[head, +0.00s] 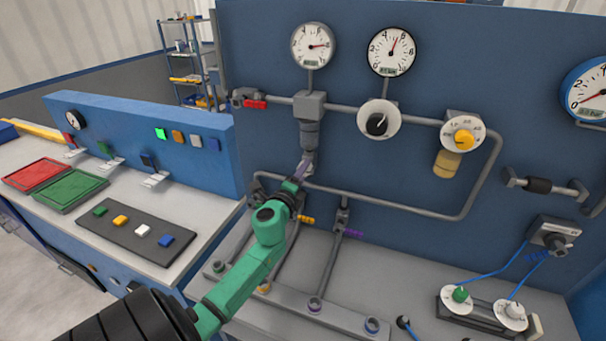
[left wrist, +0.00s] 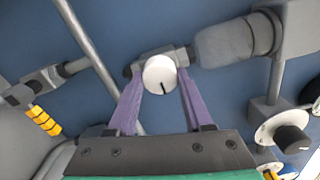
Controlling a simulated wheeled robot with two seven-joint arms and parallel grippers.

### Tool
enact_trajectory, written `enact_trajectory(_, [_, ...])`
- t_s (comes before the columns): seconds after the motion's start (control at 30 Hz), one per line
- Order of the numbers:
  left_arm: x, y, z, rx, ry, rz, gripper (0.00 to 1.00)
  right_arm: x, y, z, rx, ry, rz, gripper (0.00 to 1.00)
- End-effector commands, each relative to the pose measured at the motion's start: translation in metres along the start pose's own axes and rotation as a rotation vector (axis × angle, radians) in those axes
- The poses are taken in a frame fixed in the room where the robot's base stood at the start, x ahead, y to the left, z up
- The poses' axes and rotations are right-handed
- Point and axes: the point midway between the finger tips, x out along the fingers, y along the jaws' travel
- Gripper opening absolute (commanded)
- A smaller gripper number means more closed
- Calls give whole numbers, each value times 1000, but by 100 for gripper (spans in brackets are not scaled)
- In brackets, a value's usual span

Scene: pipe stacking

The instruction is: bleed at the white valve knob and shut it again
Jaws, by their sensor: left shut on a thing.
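The white valve knob (left wrist: 160,73) shows in the left wrist view as a round white disc with a black mark pointing down toward my gripper. It sits on a grey fitting below the grey cylinder (head: 310,134) on the blue panel. My left gripper (head: 302,172), with purple fingers on a green arm, is shut on the knob. In the left wrist view its fingers (left wrist: 159,80) stand on either side of the knob. In the head view the fingers mostly hide the knob. My right gripper is not in view.
Above are two white dial gauges, one left (head: 313,45) and one right (head: 392,52). A black-centred knob (head: 378,122) and a yellow knob (head: 464,139) are to the right. Grey pipe (head: 400,204) loops around below. A red-handled valve (head: 254,104) is at upper left.

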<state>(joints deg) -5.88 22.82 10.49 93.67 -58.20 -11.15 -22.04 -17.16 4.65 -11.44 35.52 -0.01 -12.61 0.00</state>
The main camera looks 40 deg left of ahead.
Motion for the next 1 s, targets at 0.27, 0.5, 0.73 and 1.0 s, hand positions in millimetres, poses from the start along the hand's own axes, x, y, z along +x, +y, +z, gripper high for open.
enact_trajectory(0.27, [0,0,0,42,-1,-1,0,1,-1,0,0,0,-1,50])
enact_trajectory(0.5, [0,-1,0,44,-1,-1,0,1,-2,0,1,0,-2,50])
enact_trajectory(0.73, [0,-1,0,43,-1,-1,81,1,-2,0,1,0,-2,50])
enact_trajectory(1.0, [-1,0,0,41,0,0,81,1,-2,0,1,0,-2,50])
